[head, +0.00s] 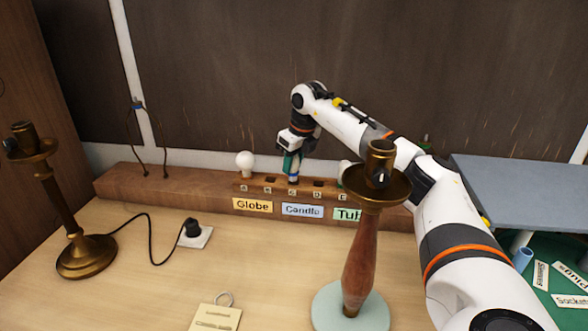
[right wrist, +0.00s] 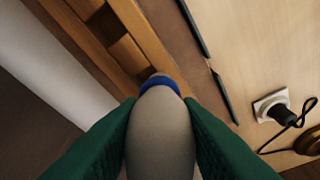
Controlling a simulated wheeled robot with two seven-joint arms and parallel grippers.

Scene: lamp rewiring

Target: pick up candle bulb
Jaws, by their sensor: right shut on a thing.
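My right gripper (head: 291,166) is at the wooden bulb rack (head: 222,184), above the Candle label (head: 302,210). In the right wrist view, its green fingers (right wrist: 160,130) are shut on the candle bulb (right wrist: 160,135), a pale, long bulb with a blue collar. The bulb's collar end points toward the rack, and I cannot tell whether its base is in a slot or just clear of it. In the head view the fingers hide most of the bulb. My left gripper is not in view.
A round white bulb (head: 244,160) stands in the rack's left end. A brass lamp with a wooden stem (head: 361,262) stands in front of my right arm. Another brass lamp (head: 66,205) stands left, its cord reaching a black plug (head: 193,228).

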